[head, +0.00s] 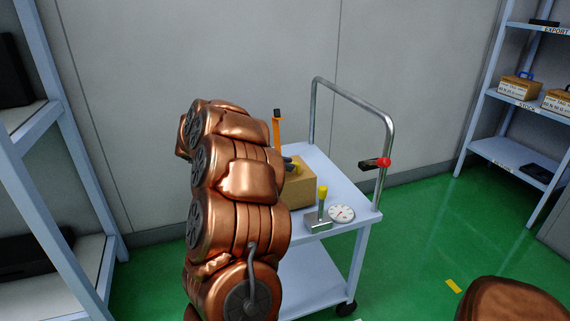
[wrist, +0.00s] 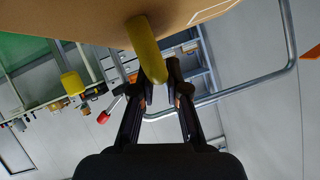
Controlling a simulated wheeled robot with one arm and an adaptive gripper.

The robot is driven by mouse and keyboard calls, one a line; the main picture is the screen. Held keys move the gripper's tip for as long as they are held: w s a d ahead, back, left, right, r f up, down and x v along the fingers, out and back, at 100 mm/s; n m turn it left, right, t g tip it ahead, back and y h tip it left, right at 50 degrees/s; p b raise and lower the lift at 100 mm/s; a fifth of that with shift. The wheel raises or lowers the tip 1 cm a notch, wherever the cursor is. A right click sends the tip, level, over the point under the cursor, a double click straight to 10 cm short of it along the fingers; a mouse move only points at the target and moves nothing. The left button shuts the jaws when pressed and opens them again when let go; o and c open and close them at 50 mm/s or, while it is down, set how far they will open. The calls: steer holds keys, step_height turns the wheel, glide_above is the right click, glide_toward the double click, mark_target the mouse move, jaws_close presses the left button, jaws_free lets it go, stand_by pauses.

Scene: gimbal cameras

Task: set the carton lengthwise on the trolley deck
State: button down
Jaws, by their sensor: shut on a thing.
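The brown carton (head: 300,187) is at the trolley deck (head: 322,164), partly hidden behind my arm in the head view. In the wrist view the carton (wrist: 75,22) fills the top, with a yellow handle (wrist: 145,45) on it. My gripper (wrist: 160,78) is shut on this handle; in the head view the gripper (head: 290,163) shows only in part, beside my arm. I cannot tell whether the carton's base touches the deck.
A metal block with a yellow knob (head: 319,222) and a round dial gauge (head: 341,213) stand at the deck's near edge. A red-and-black clamp (head: 376,163) sits on the trolley's push bar (head: 350,98). Shelving racks stand left and right (head: 500,100). Green floor is open at right.

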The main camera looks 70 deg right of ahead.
steer(key=shift+f, duration=0.2)
steer(key=c, duration=1.1)
jaws_free()
steer(key=shift+f, duration=0.1)
steer(key=shift+v, duration=6.05)
